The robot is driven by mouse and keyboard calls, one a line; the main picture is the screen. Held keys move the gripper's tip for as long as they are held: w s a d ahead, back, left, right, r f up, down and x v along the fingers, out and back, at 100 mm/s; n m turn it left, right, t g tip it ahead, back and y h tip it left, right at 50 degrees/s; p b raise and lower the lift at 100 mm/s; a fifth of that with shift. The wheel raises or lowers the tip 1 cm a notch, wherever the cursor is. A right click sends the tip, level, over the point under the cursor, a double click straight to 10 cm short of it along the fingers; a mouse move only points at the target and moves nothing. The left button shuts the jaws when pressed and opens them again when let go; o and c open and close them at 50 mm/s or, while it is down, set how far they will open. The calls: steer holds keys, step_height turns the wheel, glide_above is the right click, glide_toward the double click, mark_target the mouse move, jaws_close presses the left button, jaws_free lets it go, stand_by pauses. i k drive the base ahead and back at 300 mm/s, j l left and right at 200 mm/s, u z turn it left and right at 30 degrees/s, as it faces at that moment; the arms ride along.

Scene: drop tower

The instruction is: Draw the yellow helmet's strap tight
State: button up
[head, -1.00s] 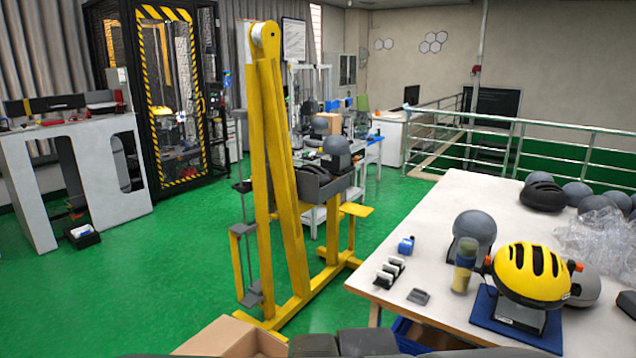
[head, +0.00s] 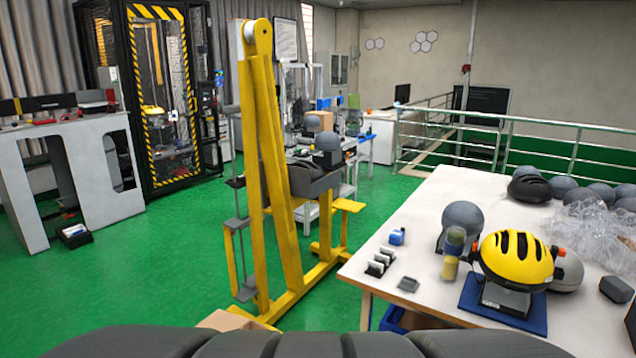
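The yellow helmet (head: 516,258) with black vents stands on the white table at the right. It sits on a dark stand over a blue mat (head: 528,321). Small orange-red parts show at its left and right sides. I cannot make out its strap or how tight it is. My gripper is not in view.
Beside the helmet are a grey headform (head: 462,215), a jar with yellow contents (head: 450,268), a small blue item (head: 397,237) and a dark tray (head: 408,285). Clear plastic wrap (head: 592,230) lies behind. A yellow drop tower (head: 262,180) stands left of the table (head: 450,180).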

mark_target(562, 252)
steer(key=z, duration=1.35)
